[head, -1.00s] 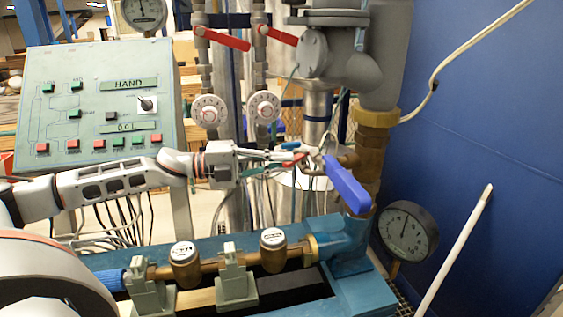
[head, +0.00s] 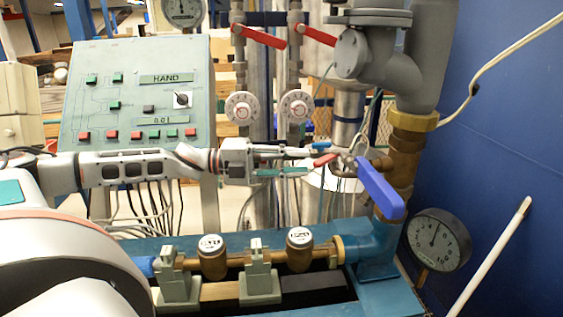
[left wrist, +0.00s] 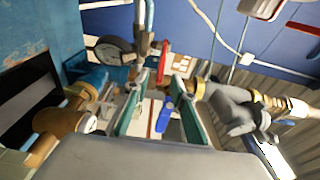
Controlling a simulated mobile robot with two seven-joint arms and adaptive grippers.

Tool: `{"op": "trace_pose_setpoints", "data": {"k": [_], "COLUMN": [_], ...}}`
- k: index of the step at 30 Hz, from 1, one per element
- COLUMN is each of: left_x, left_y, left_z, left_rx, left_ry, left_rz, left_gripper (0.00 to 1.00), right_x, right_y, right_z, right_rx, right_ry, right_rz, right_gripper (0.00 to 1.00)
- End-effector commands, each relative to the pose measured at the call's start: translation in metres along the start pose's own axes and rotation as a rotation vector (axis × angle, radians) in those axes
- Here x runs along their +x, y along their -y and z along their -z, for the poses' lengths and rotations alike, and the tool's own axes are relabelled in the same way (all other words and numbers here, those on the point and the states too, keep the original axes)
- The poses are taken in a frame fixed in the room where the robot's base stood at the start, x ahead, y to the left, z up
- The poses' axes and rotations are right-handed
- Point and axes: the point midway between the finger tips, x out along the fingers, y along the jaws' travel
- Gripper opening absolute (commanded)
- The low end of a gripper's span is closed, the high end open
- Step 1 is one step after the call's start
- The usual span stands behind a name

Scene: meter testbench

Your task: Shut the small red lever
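The small red lever (head: 325,160) sits on the pipework left of a large blue lever (head: 380,189). My left gripper (head: 312,161) reaches in from the left, its fingers apart, with the red lever close at their tips. In the left wrist view the red lever (left wrist: 162,62) stands in line with the gap between the two green-sided fingers (left wrist: 161,80). Contact cannot be made out. My right gripper is not in view.
Two larger red levers (head: 260,36) (head: 318,36) hang above white dials (head: 241,107). A control panel (head: 135,95) stands at the left. Brass meters (head: 212,257) line the blue bench below. A pressure gauge (head: 438,240) and white pole (head: 490,256) are at the right.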

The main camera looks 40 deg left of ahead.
Motion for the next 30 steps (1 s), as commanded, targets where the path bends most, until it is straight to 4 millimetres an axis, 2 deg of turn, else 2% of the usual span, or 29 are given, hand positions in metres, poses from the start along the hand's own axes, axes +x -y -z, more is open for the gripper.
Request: {"op": "trace_pose_setpoints", "data": {"k": [12,25,26,28,30], "left_x": [-0.033,-0.038,-0.038,-0.037,-0.036], "left_y": [-0.001,0.0,0.0,0.0,-0.001], "left_z": [0.001,0.0,0.0,0.0,0.001], "left_rx": [-0.001,0.001,0.001,0.001,0.002], "left_ry": [-0.003,0.001,0.001,0.001,0.002], "left_rz": [-0.004,0.001,0.001,0.001,0.0], "left_gripper": [0.25,0.25,0.2,0.02,0.0], "right_x": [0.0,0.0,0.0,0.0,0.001], "right_y": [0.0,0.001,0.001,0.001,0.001], "right_z": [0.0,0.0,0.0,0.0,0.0], "right_rx": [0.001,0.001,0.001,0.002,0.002], "right_ry": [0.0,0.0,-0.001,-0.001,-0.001], "right_rz": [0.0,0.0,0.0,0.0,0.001], "right_gripper": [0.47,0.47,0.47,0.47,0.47]}}
